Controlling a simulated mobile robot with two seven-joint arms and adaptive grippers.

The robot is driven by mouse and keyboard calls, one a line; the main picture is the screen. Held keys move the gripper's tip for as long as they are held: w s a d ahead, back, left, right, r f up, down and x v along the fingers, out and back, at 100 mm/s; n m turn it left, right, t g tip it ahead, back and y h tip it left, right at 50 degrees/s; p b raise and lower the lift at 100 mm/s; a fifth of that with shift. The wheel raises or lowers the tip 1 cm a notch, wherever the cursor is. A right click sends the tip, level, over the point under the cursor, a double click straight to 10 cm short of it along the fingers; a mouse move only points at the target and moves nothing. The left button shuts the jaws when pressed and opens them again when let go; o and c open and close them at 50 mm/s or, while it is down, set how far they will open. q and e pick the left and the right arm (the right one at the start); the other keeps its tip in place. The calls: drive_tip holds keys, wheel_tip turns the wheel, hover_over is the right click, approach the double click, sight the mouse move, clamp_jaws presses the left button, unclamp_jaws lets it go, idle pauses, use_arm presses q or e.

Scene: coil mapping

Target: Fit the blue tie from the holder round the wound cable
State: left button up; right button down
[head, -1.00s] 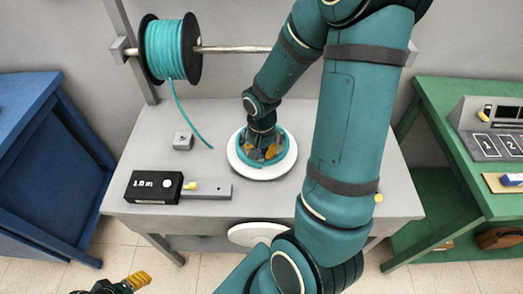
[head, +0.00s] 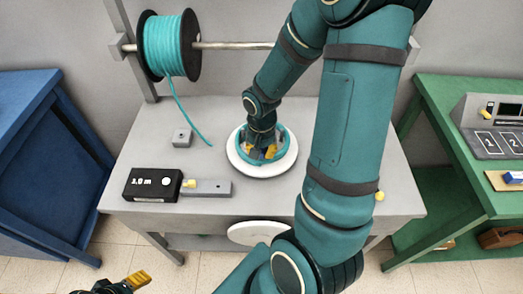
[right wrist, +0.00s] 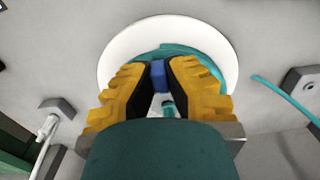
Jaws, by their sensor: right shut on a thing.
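The wound cable (head: 286,142) is a teal ring on a round white plate (head: 250,173) in the middle of the grey table. My right gripper (head: 263,153) reaches down into the ring. In the right wrist view its yellow fingers (right wrist: 158,75) are shut on a small blue tie (right wrist: 158,70), right at the teal cable (right wrist: 190,52). I cannot tell whether the tie encloses the cable. My left gripper (head: 138,281) shows only partly at the bottom left, far from the coil; its opening is unclear. Another blue piece (head: 512,177) lies on a tan holder (head: 500,187) at the right.
A spool of teal cable (head: 172,45) hangs on a rod at the back left, its loose end lying on the table. A black box with a display (head: 152,185) and a grey block (head: 215,188) stand at the front left. A small grey block (head: 182,138) sits behind them.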

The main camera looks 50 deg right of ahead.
drive_tip(key=shift+f+b, duration=0.5)
drive_tip(key=shift+f, duration=0.1)
idle(0.5)
drive_tip(key=c, duration=1)
unclamp_jaws()
drive_tip(key=shift+c, duration=0.2)
wheel_tip(320, 180, up, 12)
